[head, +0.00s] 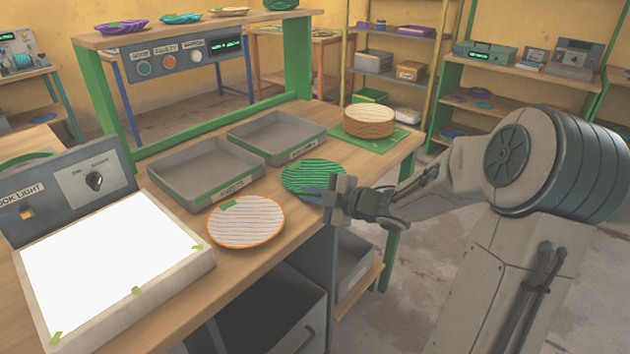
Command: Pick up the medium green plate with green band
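A green striped plate (307,171) lies on the workbench, in front of the right grey tray. My gripper (318,193) is at its front right edge, with the fingers pointing left over or beside the rim. The gripper body hides part of the plate's near right side. The finger gap is too small to make out, and I cannot tell whether the fingers touch the plate. A white striped plate with an orange rim (250,232) lies to the left and nearer, with a bit of green tape on it.
Two grey trays (170,188) stand behind the plates. A lit light panel (110,262) is at the left. A round wooden stack (369,123) sits on a green mat (396,139) at the right. A shelf (165,33) with plates spans above the bench.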

